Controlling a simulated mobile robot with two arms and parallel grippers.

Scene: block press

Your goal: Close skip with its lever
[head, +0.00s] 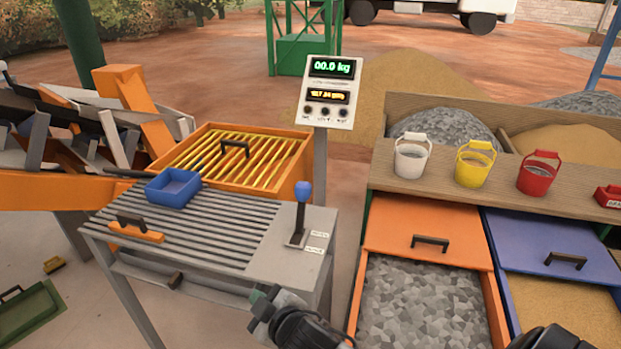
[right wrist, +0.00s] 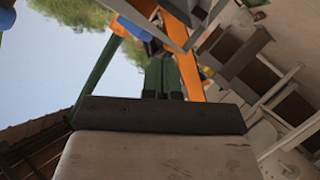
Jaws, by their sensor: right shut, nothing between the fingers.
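The lever (head: 300,225) has a blue knob and stands nearly upright on the right end of the grey slatted table, beside two small white labels. An orange box with yellow bars (head: 235,155) and a black handle stands behind the table; I cannot tell whether this is the skip. My right gripper (head: 263,296) is at the bottom of the head view, in front of the table's right end, below and apart from the lever. Its fingers (right wrist: 165,78) are shut and empty in the right wrist view. My left gripper is not in view.
A blue tray (head: 173,187) and an orange block with a handle (head: 136,232) rest on the table. A scale display (head: 329,92) stands behind the lever. On the right are an orange-fronted bin of gravel (head: 420,305) and white, yellow and red buckets (head: 412,160) on a shelf.

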